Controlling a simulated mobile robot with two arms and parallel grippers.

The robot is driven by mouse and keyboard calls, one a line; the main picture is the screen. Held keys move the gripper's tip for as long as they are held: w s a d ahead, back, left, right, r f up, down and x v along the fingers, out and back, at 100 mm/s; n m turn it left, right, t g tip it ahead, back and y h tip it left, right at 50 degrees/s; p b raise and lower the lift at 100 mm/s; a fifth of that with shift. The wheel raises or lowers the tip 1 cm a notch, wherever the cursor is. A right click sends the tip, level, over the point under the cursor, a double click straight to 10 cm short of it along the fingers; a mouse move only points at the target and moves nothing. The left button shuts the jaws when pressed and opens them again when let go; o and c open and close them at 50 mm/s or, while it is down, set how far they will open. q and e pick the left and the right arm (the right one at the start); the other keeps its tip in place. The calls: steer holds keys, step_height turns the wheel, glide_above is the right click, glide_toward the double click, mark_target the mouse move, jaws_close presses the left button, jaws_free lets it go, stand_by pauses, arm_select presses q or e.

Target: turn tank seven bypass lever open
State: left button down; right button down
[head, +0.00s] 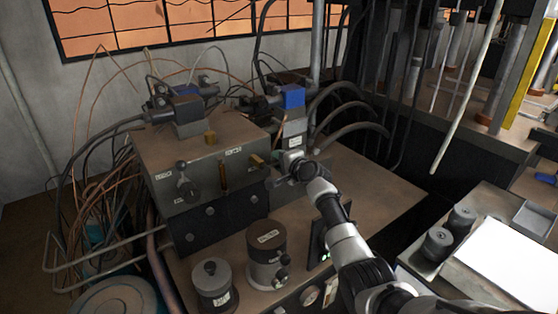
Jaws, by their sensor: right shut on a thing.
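A brown-topped metal box (190,148) stands on the bench with small white labels, too small to read. On its front are a dark lever with a round knob (182,172) at the left and a brass upright handle (223,177) in the middle. A short brass piece (257,160) sits near its right end. My right gripper (280,180) is at the box's right front corner, shut on what seems to be a lever there. The gripper hides most of that lever, so its angle and label cannot be told. My left gripper is not in view.
Two canisters, a dark one (266,248) and a grey one (212,281), stand on the bench in front of the box. Hoses and copper wires crowd the left and back. The brown bench top (385,190) right of my arm is clear.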

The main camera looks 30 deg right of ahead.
steer(key=shift+d, duration=0.15)
steer(key=c, duration=0.8)
jaws_free()
steer(key=shift+d+f, duration=0.15)
steer(key=shift+s, duration=0.1)
steer(key=v, duration=1)
steer(key=shift+s, duration=0.35)
